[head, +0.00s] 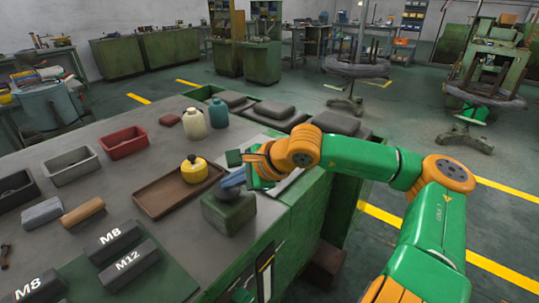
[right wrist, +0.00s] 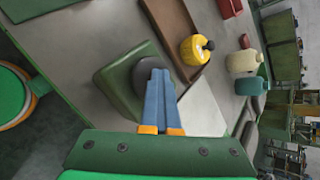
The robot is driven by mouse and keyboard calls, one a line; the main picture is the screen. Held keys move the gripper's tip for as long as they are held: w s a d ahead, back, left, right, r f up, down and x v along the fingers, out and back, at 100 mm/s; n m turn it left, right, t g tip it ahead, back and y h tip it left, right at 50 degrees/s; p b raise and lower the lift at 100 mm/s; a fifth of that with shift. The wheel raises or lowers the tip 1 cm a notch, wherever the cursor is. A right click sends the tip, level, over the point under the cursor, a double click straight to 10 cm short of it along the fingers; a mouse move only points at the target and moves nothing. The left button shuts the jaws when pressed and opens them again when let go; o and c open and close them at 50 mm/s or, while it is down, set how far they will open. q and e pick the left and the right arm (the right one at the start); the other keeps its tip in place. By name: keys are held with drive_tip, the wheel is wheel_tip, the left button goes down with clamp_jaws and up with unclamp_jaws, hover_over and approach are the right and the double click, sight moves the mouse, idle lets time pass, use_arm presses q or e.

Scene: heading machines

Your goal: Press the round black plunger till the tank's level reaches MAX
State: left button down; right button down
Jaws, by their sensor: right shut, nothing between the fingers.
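The tank is a green box (head: 229,211) near the front right edge of the bench. The round black plunger (right wrist: 140,70) shows on top of this box in the right wrist view; in the head view my fingers mostly hide it. My right gripper (head: 226,183) is shut and empty, its blue fingertips (right wrist: 158,74) at the plunger and overlapping it. I cannot tell whether they touch it or how far down it is. An upright dark-framed strip (head: 265,274) shows on the bench front; no level or MAX mark is readable. My left gripper is not in view.
A brown tray (head: 153,203) with a yellow oil can (head: 194,170) lies just left of the tank. Cream (head: 194,124) and blue-green (head: 218,113) bottles stand behind. A red bin (head: 123,142) and M8 and M12 blocks (head: 130,265) are farther left.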

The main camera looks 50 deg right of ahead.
drive_tip(key=shift+s+f+g, duration=0.15)
drive_tip(key=shift+s+f, duration=0.05)
drive_tip(key=shift+f, duration=0.25)
drive_tip(key=shift+s+f+g, duration=0.15)
drive_tip(key=shift+f, duration=0.3)
drive_tip(key=r+p, duration=0.1)
drive_tip(key=w+r+p, duration=0.1)
drive_tip(key=r+p, duration=0.2)
drive_tip(key=shift+w+d+r, duration=0.35)
drive_tip(key=shift+d+r, duration=0.05)
drive_tip(key=shift+w+d+r+p, duration=0.15)
drive_tip(key=shift+d+r+p, duration=0.1)
drive_tip(key=shift+r+p, duration=0.15)
drive_tip(key=shift+a, duration=0.15)
